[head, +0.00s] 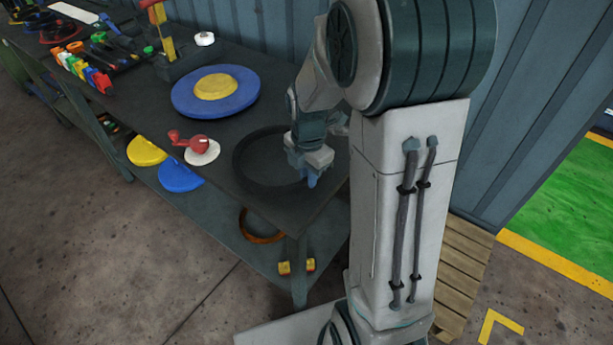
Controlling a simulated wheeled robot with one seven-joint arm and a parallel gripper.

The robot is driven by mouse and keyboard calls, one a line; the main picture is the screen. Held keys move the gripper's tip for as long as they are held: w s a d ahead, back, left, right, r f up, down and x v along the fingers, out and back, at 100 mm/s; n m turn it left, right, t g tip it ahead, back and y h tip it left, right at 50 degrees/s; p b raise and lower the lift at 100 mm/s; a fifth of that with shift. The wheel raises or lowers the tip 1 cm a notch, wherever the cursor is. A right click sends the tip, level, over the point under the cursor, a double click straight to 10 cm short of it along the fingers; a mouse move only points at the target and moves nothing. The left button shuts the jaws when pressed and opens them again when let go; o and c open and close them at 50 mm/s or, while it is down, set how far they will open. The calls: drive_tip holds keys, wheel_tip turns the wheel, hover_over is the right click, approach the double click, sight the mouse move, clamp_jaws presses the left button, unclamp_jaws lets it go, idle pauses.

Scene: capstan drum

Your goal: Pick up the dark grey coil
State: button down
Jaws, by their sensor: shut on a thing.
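The dark grey coil (243,171) is a large ring on the near right part of the dark workbench (222,201). My gripper (312,177) is at the coil's right side, pointing down, and is shut on its rim. The fingertips and part of the coil's right side are hidden by the gripper and my arm. I cannot tell whether the coil is clear of the bench top.
A red crank on a white disc (203,152) stands just left of the coil. A blue disc with a yellow centre (214,91) lies behind it. Several tools crowd the bench's far left. A corrugated wall (262,25) runs behind. Open floor (80,250) lies in front.

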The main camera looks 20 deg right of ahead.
wheel_tip(320, 180, up, 2)
drive_tip(key=shift+w+r, duration=0.1)
drive_tip(key=shift+r, duration=0.05)
drive_tip(key=s+d+r, duration=0.6)
drive_tip(key=d+r, duration=0.1)
drive_tip(key=d, duration=0.2)
drive_tip(key=shift+s+d+b, duration=0.35)
drive_tip(key=shift+d+b, duration=0.05)
drive_tip(key=shift+b, duration=0.05)
